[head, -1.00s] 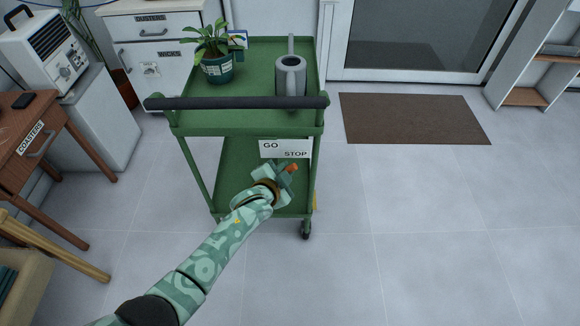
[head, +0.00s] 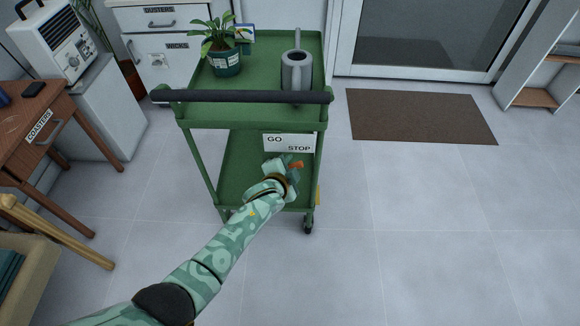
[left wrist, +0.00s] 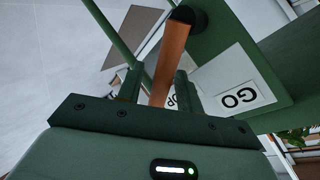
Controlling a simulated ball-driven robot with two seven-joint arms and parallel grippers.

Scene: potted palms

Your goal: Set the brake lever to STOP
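The brake lever is a flat orange-brown bar, its end (head: 297,164) showing below the word STOP in the head view. In the left wrist view the lever (left wrist: 172,55) runs from a dark round pivot down between my fingers. A white GO / STOP sign (head: 289,143) is on the front of the green cart (head: 247,160); it also shows upside down in the left wrist view (left wrist: 238,98). My left gripper (head: 287,164) is at the lever. Its fingers (left wrist: 157,85) stand apart on either side of the lever, with gaps visible. My right gripper is out of view.
The cart carries a potted plant (head: 225,62) and a grey watering can (head: 296,72) on top, behind a dark handle bar (head: 240,97). A wooden desk (head: 25,125) and a chair (head: 55,232) stand at left. The floor at right is clear around a brown mat (head: 420,117).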

